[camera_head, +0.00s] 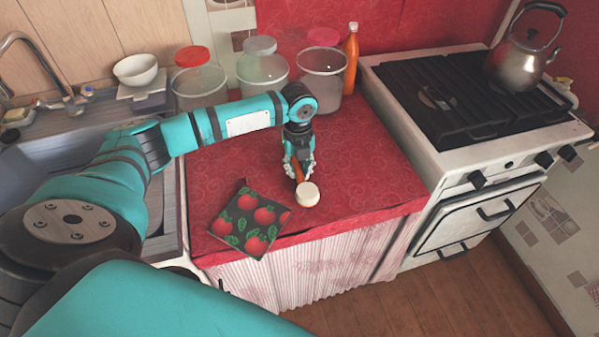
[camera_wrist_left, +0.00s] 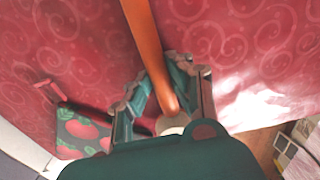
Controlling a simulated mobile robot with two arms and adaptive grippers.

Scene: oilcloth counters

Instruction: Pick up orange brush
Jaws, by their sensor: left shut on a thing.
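The orange brush has a slim orange handle (camera_head: 298,172) and a round cream end (camera_head: 307,194) near the front of the red counter. My left gripper (camera_head: 299,164) comes down over the brush from behind and is shut on its handle. In the left wrist view the orange handle (camera_wrist_left: 147,45) runs down between the fingers of my left gripper (camera_wrist_left: 170,85), with part of the cream end (camera_wrist_left: 172,124) below. I cannot tell whether the brush touches the cloth. My right gripper is not in view.
Several lidded clear jars (camera_head: 321,82) and an orange bottle (camera_head: 350,58) stand at the back. A stove (camera_head: 465,100) with a kettle (camera_head: 522,55) is right, a sink (camera_head: 60,160) left. The counter's right side is clear.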

